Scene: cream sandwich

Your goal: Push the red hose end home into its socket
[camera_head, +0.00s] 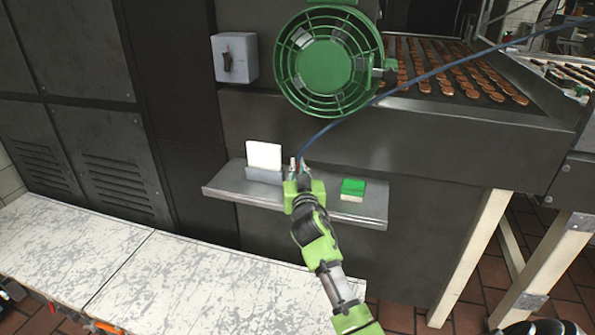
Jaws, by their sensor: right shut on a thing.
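My right gripper (297,168) is in front of the small metal shelf (224,189), shut on the end of a thin dark-blue hose (330,124). The hose curves up from the gripper and runs off toward the upper right. A trace of red shows between the fingers, but the hose end is mostly hidden by them. I cannot make out the socket in this view, nor tell whether the hose end touches anything. My left gripper is not in view.
A white card in a holder (264,156) stands left of the gripper, and a green-and-white block (353,188) lies to its right. A green caged fan (326,62) and a grey switch box (235,58) are above. A scratched white bench (190,278) is below.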

